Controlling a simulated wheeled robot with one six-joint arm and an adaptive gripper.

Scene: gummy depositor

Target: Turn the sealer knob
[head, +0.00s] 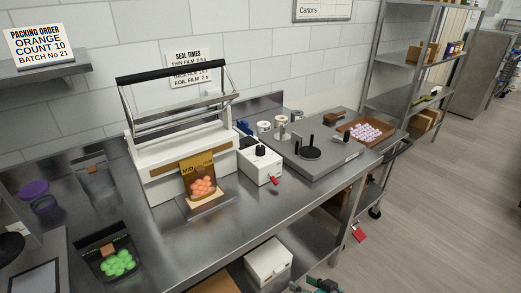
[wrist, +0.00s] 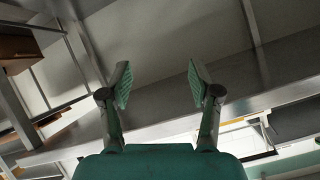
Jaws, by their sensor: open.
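The sealer (head: 185,150) is a white machine with a raised black-handled bar, standing on the steel bench. Beside it on the right is a white control box (head: 262,166) with a black knob (head: 260,151) on top and a red part at its front corner. A pouch (head: 201,181) with orange gummies stands at the sealer's front. My gripper (wrist: 160,85) is open and empty in the wrist view, with steel bench or shelf parts beyond its fingers. The knob does not show there. Teal and dark parts at the bottom edge of the head view look like my gripper, below bench height.
Grey equipment (head: 318,157) and a box of pale pieces (head: 347,135) stand right of the knob box. A white bin (head: 268,262) is below. Floor (head: 430,200) is clear at right.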

